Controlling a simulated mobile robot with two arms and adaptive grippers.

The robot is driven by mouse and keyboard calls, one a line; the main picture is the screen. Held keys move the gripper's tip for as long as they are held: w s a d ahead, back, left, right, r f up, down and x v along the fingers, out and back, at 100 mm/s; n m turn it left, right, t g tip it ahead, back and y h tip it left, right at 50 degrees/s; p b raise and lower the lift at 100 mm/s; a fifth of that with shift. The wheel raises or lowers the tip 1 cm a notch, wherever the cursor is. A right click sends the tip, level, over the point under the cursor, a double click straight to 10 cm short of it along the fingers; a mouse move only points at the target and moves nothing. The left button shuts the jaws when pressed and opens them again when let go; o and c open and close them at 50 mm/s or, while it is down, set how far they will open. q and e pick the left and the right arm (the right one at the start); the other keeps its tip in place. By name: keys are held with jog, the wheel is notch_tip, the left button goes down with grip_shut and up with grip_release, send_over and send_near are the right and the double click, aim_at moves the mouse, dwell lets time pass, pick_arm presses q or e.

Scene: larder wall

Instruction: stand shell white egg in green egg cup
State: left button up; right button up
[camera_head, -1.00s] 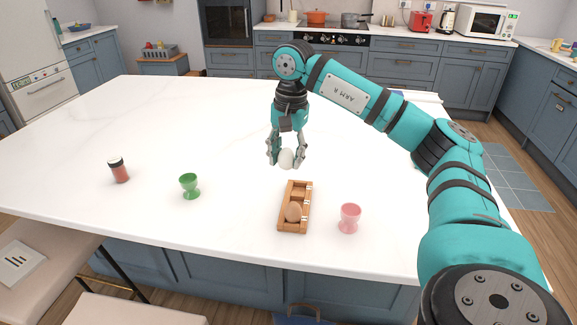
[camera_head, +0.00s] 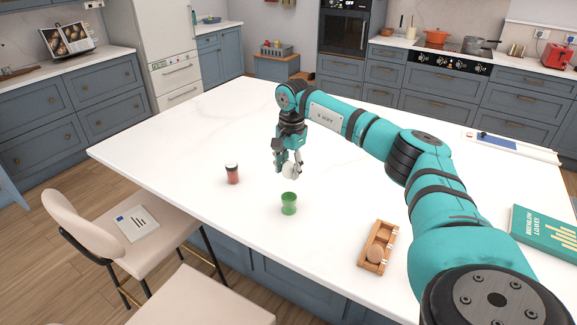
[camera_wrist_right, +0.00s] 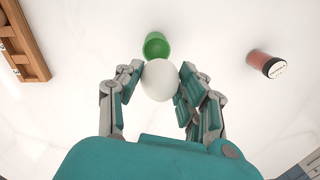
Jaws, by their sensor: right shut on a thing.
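The shell white egg (camera_head: 290,170) is held between the fingers of my right gripper (camera_head: 288,166), above the island top. It also shows large in the right wrist view (camera_wrist_right: 160,80), with the fingers on either side. The green egg cup (camera_head: 289,204) stands upright on the island, a little nearer to me than the egg. In the right wrist view the green egg cup (camera_wrist_right: 156,46) shows just beyond the egg, partly covered by it; its bowl looks empty. The egg and the cup are apart in the head view. My left gripper is not in view.
A red jar with a dark-rimmed lid (camera_head: 232,174) stands left of the cup. A teal book (camera_head: 545,236) lies at the far right. The island top (camera_head: 190,135) behind the jar is clear.

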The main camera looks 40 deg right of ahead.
aim_at(289, 193)
jog(key=shift+f+b, duration=0.65)
jog(key=shift+f, duration=0.3)
notch_tip(289, 193, down, 3)
jog(key=b, duration=0.3)
jog(key=shift+f, duration=0.2)
jog(key=shift+f+b, duration=0.3)
jog(key=shift+f, duration=0.05)
jog(key=shift+f+b, duration=0.4)
jog(key=shift+f, duration=0.9)
jog(key=shift+s+f, duration=0.1)
jog(key=shift+a, duration=0.1)
jog(key=shift+f, duration=0.1)
